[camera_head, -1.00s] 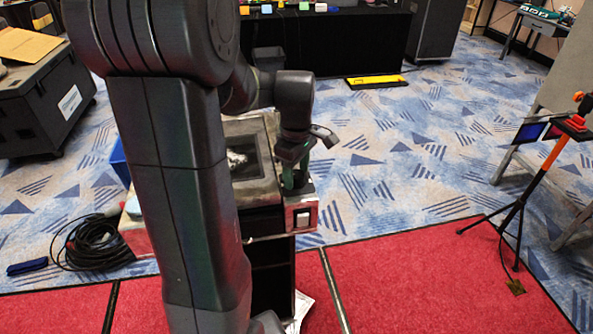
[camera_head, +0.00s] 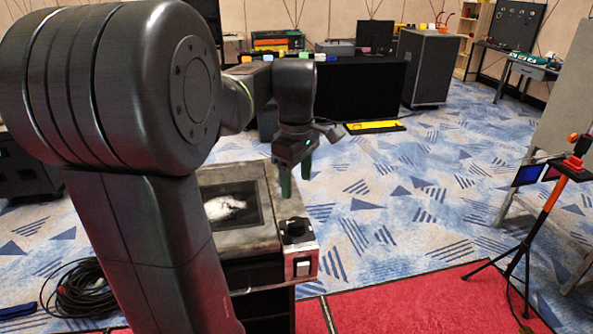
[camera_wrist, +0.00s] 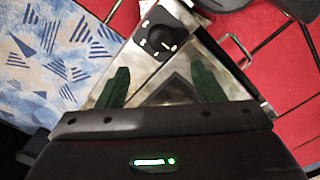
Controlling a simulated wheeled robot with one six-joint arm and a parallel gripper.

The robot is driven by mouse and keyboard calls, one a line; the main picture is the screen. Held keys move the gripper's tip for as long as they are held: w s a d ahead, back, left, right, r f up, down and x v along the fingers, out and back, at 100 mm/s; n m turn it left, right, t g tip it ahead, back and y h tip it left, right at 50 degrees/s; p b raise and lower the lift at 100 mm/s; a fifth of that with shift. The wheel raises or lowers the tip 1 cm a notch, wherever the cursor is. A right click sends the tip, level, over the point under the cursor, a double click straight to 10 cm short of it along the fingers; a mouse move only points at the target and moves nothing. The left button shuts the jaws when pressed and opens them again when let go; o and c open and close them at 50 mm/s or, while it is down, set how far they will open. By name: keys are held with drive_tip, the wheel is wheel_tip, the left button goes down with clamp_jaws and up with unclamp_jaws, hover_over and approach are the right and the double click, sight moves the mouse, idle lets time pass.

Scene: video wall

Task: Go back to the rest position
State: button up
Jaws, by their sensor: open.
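My gripper (camera_head: 295,172) hangs in the air above the near right part of a grey-topped machine, its green fingers pointing down. In the wrist view my gripper (camera_wrist: 158,88) shows its two green fingers spread apart with nothing between them. The machine (camera_head: 262,190) has a dark recessed panel with a pale image on it. A black knob (camera_head: 296,231) sits on the machine's near right corner, below and apart from my fingers. The knob also shows in the wrist view (camera_wrist: 161,38), beyond the fingertips. My arm hides much of the left side of the head view.
A tripod with an orange post (camera_head: 545,188) stands at the right, beside a grey board (camera_head: 565,95). A black-draped table (camera_head: 360,88) and a dark case (camera_head: 428,68) are at the back. Coiled black cable (camera_head: 82,290) lies at the lower left. Carpet right of the machine is clear.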

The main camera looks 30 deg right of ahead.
sight(296, 221)
wheel_tip(296, 221, up, 2)
idle(0.6)
wheel_tip(296, 221, down, 14)
drive_tip(key=shift+p, duration=0.35)
drive_tip(key=shift+r, duration=0.1)
idle(0.4)
